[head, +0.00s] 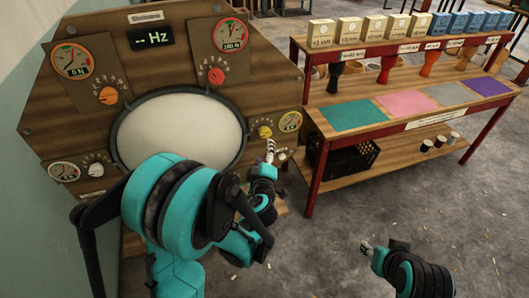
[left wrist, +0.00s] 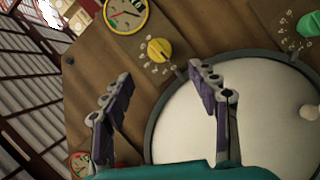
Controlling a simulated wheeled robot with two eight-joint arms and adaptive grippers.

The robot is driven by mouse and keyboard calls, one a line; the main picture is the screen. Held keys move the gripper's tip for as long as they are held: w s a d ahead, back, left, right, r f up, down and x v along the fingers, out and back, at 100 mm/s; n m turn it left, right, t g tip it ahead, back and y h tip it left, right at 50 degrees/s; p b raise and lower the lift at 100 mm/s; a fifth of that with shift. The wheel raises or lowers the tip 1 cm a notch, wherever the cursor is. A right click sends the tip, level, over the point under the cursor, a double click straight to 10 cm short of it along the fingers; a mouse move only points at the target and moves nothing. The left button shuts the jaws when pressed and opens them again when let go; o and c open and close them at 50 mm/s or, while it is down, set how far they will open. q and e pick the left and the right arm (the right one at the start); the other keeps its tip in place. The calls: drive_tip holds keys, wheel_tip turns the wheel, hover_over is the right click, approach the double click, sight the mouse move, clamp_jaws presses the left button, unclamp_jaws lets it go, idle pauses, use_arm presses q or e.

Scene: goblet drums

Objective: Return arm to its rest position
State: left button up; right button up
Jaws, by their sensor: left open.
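My left arm (head: 178,205) reaches up in front of a wooden drum-tuning panel (head: 190,60). Its gripper (head: 270,150) is at the panel's lower right, just below a yellow knob (head: 265,132). In the left wrist view the left gripper (left wrist: 160,72) is open, its two dark fingers spread with nothing between them. The yellow knob (left wrist: 159,50) shows beyond the fingers, not held. My right gripper (head: 367,247) is at the lower right over the floor; it is small, and whether it is open is unclear.
The panel carries a round white drumhead (head: 185,125), several gauges and an "Hz" display (head: 151,37). A wooden workbench (head: 345,88) at right holds colored mats, goblet drums and boxes, with a black crate (head: 345,165) below. Grey floor (head: 455,215) lies open at lower right.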

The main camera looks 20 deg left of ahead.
use_arm(q)
drive_tip(key=s+a+r+m+g+h, duration=0.1)
drive_tip(key=s+a+m+g, duration=0.15)
drive_tip(key=s+m, duration=0.4)
drive_tip(key=s+a+r+m+g, duration=0.1)
drive_tip(key=s+a+m+g, duration=0.2)
drive_tip(key=s, duration=0.6)
drive_tip(key=s+d+f+m+g+h, duration=0.1)
drive_tip(key=s+d+m+g+h, duration=0.1)
drive_tip(key=s+d+m, duration=0.3)
drive_tip(key=shift+s+d+m+g+h, duration=0.3)
drive_tip(key=shift+s+m+g+h, duration=0.15)
drive_tip(key=shift+s, duration=1.75)
drive_tip(key=shift+c, duration=0.2)
